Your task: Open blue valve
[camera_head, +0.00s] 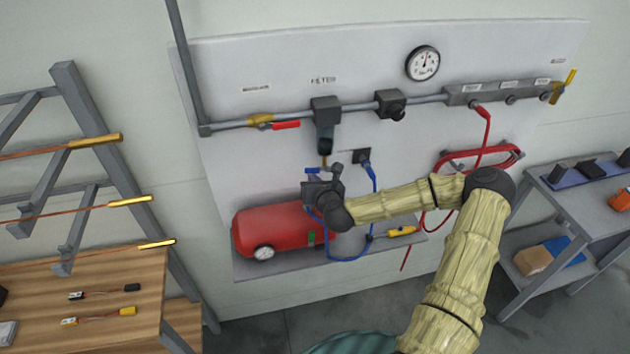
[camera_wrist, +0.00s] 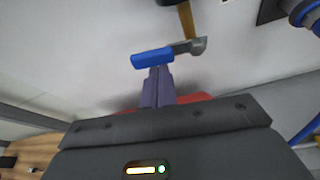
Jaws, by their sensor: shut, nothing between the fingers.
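The blue valve (camera_head: 313,170) hangs below the filter on a short brass pipe, and its lever lies roughly level, crosswise to the pipe. In the wrist view the blue lever (camera_wrist: 152,58) points left from a silver joint (camera_wrist: 190,46). My gripper (camera_head: 314,181) is just under the lever in the head view. In the wrist view my gripper's fingers (camera_wrist: 156,75) are shut and empty, with the tips at the lever's lower edge. I cannot tell whether they touch it.
The filter (camera_head: 326,112) sits above the valve. A red tank (camera_head: 270,230) stands on a shelf below and left. A blue hose (camera_head: 374,190) loops just right of my gripper. A red-handled valve (camera_head: 284,125) is on the pipe at upper left.

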